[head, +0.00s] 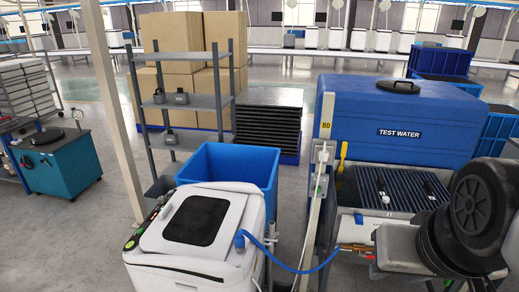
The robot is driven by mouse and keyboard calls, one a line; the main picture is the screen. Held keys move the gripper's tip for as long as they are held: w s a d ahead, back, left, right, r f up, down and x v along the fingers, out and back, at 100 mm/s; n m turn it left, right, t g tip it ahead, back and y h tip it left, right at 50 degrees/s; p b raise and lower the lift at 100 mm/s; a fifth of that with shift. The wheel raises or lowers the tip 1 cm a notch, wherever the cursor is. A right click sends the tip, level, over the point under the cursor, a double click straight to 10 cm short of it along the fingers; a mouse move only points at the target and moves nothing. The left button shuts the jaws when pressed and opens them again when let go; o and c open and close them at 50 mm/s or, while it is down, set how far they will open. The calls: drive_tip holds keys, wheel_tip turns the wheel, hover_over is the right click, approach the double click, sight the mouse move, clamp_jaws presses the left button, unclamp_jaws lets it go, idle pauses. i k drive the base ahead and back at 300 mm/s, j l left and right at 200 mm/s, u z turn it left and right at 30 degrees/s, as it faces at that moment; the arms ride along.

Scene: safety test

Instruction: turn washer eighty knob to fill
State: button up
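A yellow label reading "80" (326,125) is on a pale post right of centre. Below it are a small white fitting (322,155) and a yellow handle-like part (342,156). A white top-lid washer (225,262) with a dark lid window stands in the front centre. Its left edge carries a narrow dark strip with green and red marks (133,241); I cannot make out a knob or a "fill" mark. My arm's dark, rounded links and a grey part (400,247) are at the lower right.
A blue hose (290,268) runs from the washer rightward past the post. A blue tank marked "TEST WATER" (400,110) stands above a ribbed blue tray (400,188). A blue bin (230,165), grey shelf (190,60) and cartons (172,32) are behind the washer. Floor is open at left.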

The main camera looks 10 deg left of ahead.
sight(161, 200)
drive_tip(key=j, duration=3.6)
